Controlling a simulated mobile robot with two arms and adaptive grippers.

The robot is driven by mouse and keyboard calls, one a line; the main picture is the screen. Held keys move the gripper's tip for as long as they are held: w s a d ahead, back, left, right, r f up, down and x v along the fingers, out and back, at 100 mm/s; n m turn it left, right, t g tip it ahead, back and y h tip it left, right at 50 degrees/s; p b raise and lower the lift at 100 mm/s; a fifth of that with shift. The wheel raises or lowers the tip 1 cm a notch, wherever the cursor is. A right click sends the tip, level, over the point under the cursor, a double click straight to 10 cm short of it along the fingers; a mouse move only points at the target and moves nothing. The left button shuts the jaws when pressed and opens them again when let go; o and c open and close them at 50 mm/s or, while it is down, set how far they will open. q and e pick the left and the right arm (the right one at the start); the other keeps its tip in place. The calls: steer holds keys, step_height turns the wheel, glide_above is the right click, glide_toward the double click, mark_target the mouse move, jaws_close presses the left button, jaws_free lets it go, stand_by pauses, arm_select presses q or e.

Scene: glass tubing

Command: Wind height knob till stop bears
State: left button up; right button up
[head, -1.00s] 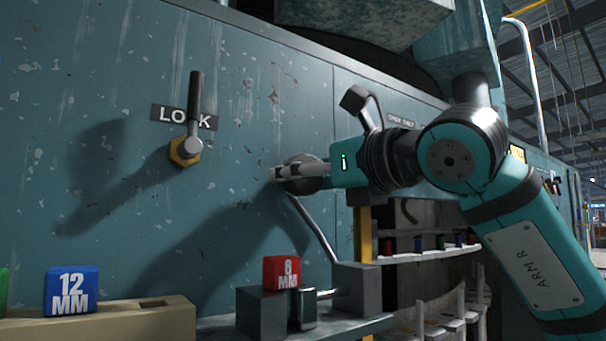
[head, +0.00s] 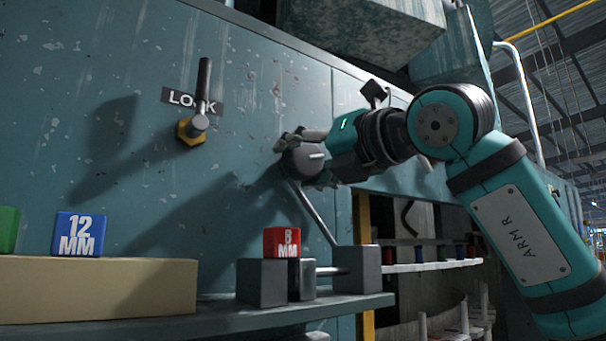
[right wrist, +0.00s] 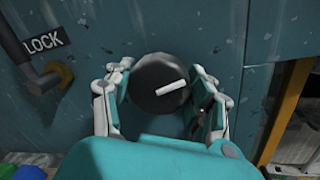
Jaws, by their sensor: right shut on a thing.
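The height knob (head: 305,160) is a dark round knob with a white pointer line, on the teal machine panel. It also shows in the right wrist view (right wrist: 160,85), its line slanting up to the right. My right gripper (right wrist: 162,83) is shut on it, one finger on each side; in the head view the gripper (head: 308,160) partly covers it. A second grey block (head: 357,272) stands to the right, joined by a thin rod. Whether the stop bears on the red block is unclear. My left gripper is out of view.
A lock lever (head: 203,90) stands upright on the panel, left of the knob. A blue 12 MM block (head: 79,234) and a green block (head: 8,229) sit on a beige holder (head: 95,288). A slanted metal rod (head: 315,215) runs below the knob.

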steer(key=shift+m+b, duration=0.35)
steer(key=shift+m, duration=0.25)
steer(key=o, duration=1.2)
steer(key=v, duration=1.2)
